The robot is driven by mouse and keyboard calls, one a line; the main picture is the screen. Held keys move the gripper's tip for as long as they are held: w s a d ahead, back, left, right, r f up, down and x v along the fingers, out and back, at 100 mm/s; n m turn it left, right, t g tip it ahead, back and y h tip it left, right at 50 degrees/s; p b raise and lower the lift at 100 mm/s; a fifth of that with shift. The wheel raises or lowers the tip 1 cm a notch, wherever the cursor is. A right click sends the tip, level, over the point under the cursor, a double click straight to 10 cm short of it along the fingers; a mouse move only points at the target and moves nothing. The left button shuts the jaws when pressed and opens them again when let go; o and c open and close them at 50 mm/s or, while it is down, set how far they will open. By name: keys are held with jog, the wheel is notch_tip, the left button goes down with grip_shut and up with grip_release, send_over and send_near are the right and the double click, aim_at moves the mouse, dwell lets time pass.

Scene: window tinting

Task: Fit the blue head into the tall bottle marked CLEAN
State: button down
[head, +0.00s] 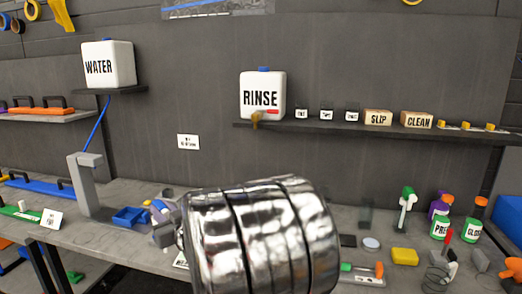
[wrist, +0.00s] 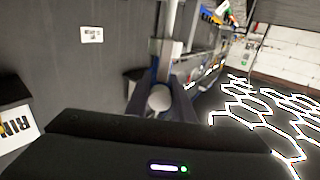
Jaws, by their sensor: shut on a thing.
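In the wrist view my gripper (wrist: 160,103) points away from the camera, with its dark fingers on either side of a pale round thing (wrist: 159,98). It is shut on this thing; only its rounded near side shows clearly, and I cannot tell whether it is the blue head. In the head view my gripper is hidden behind my own shiny arm link. I cannot make out a tall bottle marked CLEAN in either view.
The workbench (head: 110,236) carries a grey post (head: 86,185), a blue tray (head: 131,217), a yellow block (head: 404,256), and bottles marked PREP (head: 440,229) and GLOSS (head: 471,230). WATER (head: 108,64) and RINSE (head: 262,95) containers stand on shelves. My arm link hides the bench's middle.

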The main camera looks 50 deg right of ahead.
jog(key=s+d+r+m+g+h, duration=0.1)
jog(key=s+d+r+m+h, duration=0.1)
jog(key=s+d+r, duration=0.6)
jog(key=s+d+r+m+g+h, duration=0.2)
jog(key=s+d+r+h, duration=0.3)
jog(key=s+d+r, duration=0.3)
jog(key=s+d+m, duration=0.1)
jog(key=s+d, duration=0.3)
jog(key=d, duration=0.2)
jog(key=shift+d+r+h, duration=0.15)
jog(key=shift+r+h, duration=0.15)
jog(key=shift+w+f, duration=0.1)
jog(key=shift+f, duration=1.8)
jog(key=shift+f, duration=0.1)
notch_tip(320, 180, down, 8)
jog(key=shift+f, duration=0.15)
dwell(3.0)
